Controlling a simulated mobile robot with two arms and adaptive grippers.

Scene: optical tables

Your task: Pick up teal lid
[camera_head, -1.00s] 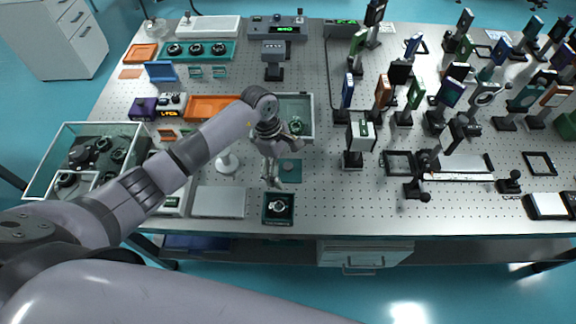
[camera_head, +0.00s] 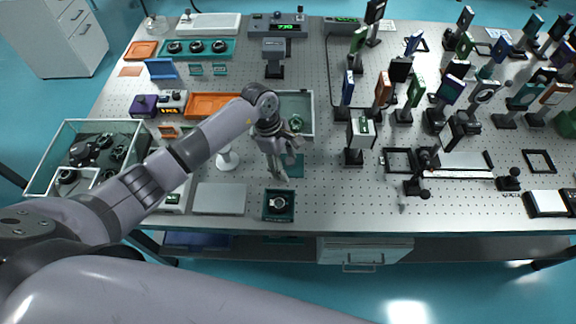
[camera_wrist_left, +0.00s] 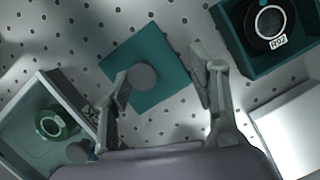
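The teal lid (camera_wrist_left: 148,68) is a flat teal square with a round grey knob (camera_wrist_left: 143,77), lying on the perforated table top. In the head view the lid (camera_head: 294,165) is partly hidden by my left gripper (camera_head: 287,165), which points down over it. In the left wrist view the left gripper (camera_wrist_left: 165,76) is open, one finger to each side of the knob. The left finger appears close to the knob and the right finger is near the lid's right edge. Nothing is held. The right gripper is not in view.
An open grey bin (camera_head: 310,107) with a green ring-shaped part is behind the lid. Optics on posts crowd the right.

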